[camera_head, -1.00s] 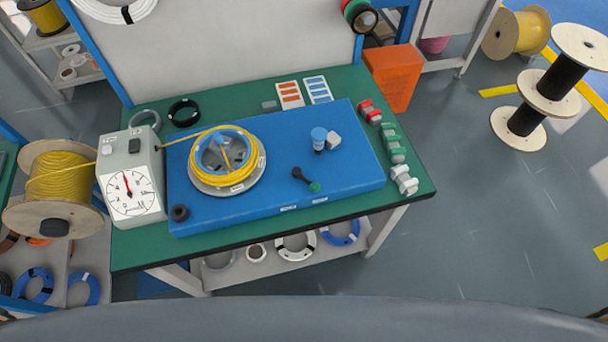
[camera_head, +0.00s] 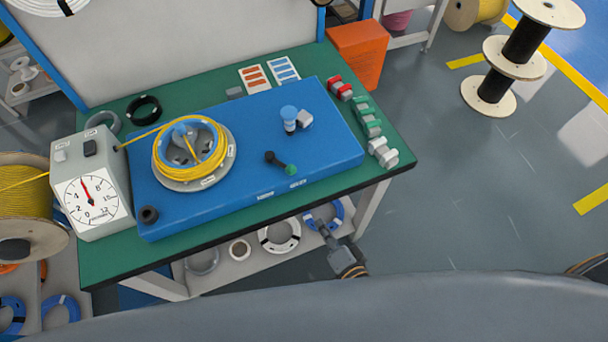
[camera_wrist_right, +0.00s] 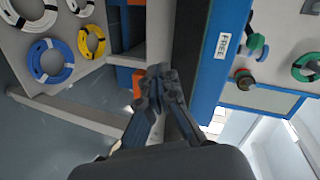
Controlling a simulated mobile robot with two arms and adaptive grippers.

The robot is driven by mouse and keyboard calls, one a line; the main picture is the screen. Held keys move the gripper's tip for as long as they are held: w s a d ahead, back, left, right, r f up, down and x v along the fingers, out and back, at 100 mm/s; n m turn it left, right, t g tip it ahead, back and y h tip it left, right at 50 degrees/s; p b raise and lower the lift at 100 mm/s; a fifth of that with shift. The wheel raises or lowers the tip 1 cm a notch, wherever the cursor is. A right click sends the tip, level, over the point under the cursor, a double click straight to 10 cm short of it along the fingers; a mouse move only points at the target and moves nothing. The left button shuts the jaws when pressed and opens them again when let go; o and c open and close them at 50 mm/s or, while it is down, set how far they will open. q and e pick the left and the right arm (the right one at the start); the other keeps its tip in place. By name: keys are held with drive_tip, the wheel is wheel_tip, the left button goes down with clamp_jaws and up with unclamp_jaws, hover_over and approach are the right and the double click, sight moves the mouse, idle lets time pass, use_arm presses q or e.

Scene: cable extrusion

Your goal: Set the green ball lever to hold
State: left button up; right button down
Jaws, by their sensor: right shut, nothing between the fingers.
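The green ball lever (camera_head: 280,163) sits on top of the blue box (camera_head: 235,185), near its front edge. Its black hub is at the back left and its green ball points front right, towards the right one of two small white labels (camera_head: 298,183). My right gripper (camera_head: 322,226) is shut and empty, in front of the table's front edge and apart from the lever. In the right wrist view its fingers (camera_wrist_right: 157,75) are together, beside the table edge. A label reading FREE (camera_wrist_right: 222,45) and a green ball (camera_wrist_right: 257,42) show there. My left gripper is out of view.
A blue-topped knob (camera_head: 289,115) stands behind the lever. A spool with yellow cable (camera_head: 160,165) is at the box's left, beside a dial gauge (camera_head: 91,200). Red, green and white clamps (camera_head: 367,120) line the table's right side. Cable coils (camera_head: 279,236) lie on the shelf below.

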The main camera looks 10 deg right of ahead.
sight(282, 163)
wheel_tip(282, 163, up, 12)
drive_tip(key=a+m+t+b, duration=0.1)
drive_tip(key=m+t, duration=0.2)
drive_tip(key=m, duration=0.4)
drive_tip(key=shift+w+h, duration=0.3)
drive_tip(key=shift+h, duration=0.1)
drive_tip(key=shift+a+f, duration=0.1)
drive_tip(key=p+x, duration=0.1)
drive_tip(key=x, duration=0.9)
drive_tip(key=shift+w+p, duration=0.1)
drive_tip(key=shift+p, duration=0.25)
